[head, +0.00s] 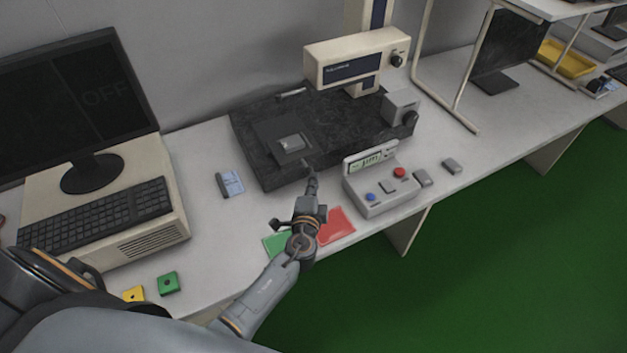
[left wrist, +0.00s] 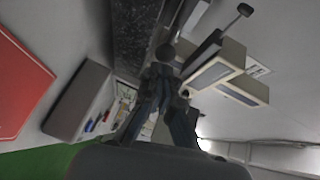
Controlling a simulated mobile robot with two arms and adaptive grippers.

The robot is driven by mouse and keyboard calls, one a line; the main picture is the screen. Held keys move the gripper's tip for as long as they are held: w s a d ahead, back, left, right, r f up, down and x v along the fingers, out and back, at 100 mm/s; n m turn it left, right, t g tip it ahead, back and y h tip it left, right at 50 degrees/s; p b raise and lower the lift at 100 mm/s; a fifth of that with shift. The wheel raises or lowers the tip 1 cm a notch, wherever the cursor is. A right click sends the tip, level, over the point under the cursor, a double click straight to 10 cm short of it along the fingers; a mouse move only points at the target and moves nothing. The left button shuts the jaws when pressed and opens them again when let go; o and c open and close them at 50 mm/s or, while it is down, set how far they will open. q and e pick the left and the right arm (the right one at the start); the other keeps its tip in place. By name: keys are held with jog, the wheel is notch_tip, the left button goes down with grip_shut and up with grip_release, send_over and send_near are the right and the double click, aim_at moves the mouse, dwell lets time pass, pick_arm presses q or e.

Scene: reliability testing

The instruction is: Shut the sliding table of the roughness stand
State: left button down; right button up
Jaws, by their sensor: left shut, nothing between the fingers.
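The roughness stand has a dark speckled base (head: 350,122) with a cream head unit (head: 355,58) on a column above it. Its sliding table (head: 268,130) is a dark square plate at the front left of the base, carrying a small grey metal block (head: 291,143). My left gripper (head: 313,181) is shut and empty at the front edge of the base, just by the table's front. I cannot tell whether it touches. The closed fingers also show in the left wrist view (left wrist: 164,72), near a dark round knob (left wrist: 165,52). My right gripper is not in view.
A grey control box (head: 380,187) with buttons stands just right of my left gripper. A red card (head: 336,226) and a green card (head: 276,244) lie beneath the arm. A monitor (head: 75,105) and keyboard (head: 98,212) are at the left.

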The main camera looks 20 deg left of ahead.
aim_at(297, 160)
pick_arm(q)
jog(key=w+a+b, duration=0.1)
jog(key=w+a, duration=0.2)
jog(key=w+a+b, duration=0.1)
jog(key=w+a, duration=0.2)
jog(key=a, duration=0.1)
jog(key=shift+f, duration=0.1)
jog(key=shift+w+a, duration=0.15)
jog(key=shift+a, duration=0.1)
jog(key=shift+r, duration=0.3)
